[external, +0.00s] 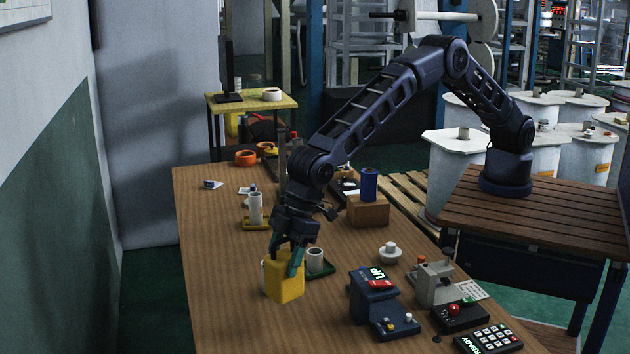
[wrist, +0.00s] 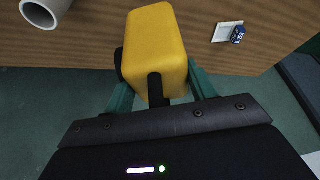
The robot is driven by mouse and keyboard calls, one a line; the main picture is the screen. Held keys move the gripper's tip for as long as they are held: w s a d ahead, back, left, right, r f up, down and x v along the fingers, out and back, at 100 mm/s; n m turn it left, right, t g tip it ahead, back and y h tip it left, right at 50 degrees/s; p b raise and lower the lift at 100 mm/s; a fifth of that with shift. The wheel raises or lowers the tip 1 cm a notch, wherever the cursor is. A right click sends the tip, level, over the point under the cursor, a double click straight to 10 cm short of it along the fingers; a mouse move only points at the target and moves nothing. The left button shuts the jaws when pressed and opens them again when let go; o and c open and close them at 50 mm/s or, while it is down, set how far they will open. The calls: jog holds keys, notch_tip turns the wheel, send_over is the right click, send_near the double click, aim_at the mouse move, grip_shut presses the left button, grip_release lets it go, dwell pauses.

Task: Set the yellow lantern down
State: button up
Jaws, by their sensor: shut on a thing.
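The yellow lantern (external: 284,279) is a boxy yellow block with a dark handle. It is upright near the left front part of the wooden table (external: 215,264). My gripper (external: 287,252) is above it with its teal fingers shut on it. In the wrist view the lantern (wrist: 155,45) fills the space between the fingers of my gripper (wrist: 160,92), and its dark handle points towards the palm. I cannot tell whether its underside touches the table.
A white cup (external: 315,260) on a green tray stands close to the right of the lantern. A blue device with an UP display (external: 371,298) is further right. A white cylinder (external: 255,208) on a yellow tray stands behind. The table is clear to the left.

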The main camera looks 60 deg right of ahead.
aim_at(286, 287)
jog(key=shift+f, duration=4.4)
jog(key=shift+f, duration=0.15)
jog(key=o, duration=1.3)
jog(key=shift+c, duration=0.2)
jog(key=v, duration=1.2)
jog(key=shift+d, duration=0.1)
